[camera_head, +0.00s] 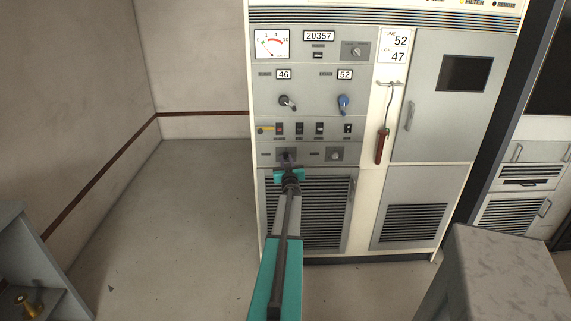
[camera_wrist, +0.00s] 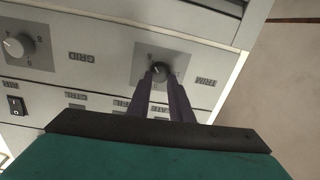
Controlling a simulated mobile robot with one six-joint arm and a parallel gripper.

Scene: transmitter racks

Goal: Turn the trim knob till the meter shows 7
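The trim knob (camera_wrist: 159,68) is a small dark round knob on a grey plate marked TRIM in the wrist view. In the head view its plate (camera_head: 286,153) is at the cabinet's lower left, partly hidden by my gripper. My gripper (camera_wrist: 162,75) has its two dark fingertips at the knob, one on either side, with a narrow gap between them. I cannot tell whether they press on it. In the head view my gripper (camera_head: 288,162) reaches the panel from below. The meter (camera_head: 272,43) is a white dial at upper left; its thin needle leans left, toward the low end.
The GRID knob (camera_wrist: 19,46) sits beside the trim plate. A red-handled lever (camera_head: 380,148) hangs to the right. A grey block (camera_head: 495,275) stands at front right.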

